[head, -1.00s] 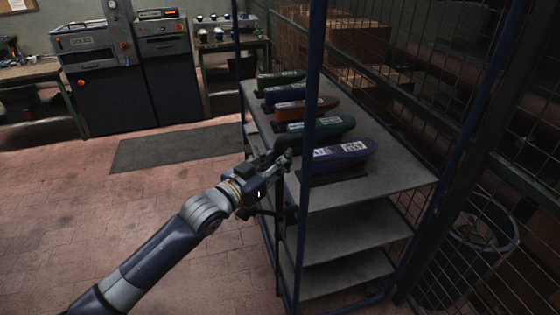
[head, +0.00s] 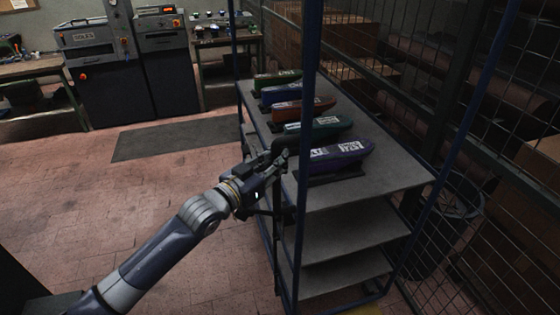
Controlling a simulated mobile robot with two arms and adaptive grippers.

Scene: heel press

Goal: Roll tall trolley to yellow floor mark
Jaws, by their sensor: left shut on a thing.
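The tall trolley (head: 350,229) has dark blue posts and several grey shelves, and stands right of centre in the head view. Several coloured shoe-shaped pieces marked with white labels lie in a row on its upper shelf, the nearest one purple (head: 341,156). My left gripper (head: 279,163) is shut on the trolley at its near left side, by a front post; the exact grip spot is partly hidden. A small yellow patch, likely the floor mark (head: 377,308), shows at the bottom edge beside the trolley's base. My right gripper is out of view.
A wire mesh fence (head: 500,190) runs close along the trolley's right side, with a dark bin (head: 445,225) near it. A dark floor mat (head: 175,138) and machines (head: 95,75) lie beyond. Tiled floor at left is open. A dark object (head: 18,285) stands at bottom left.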

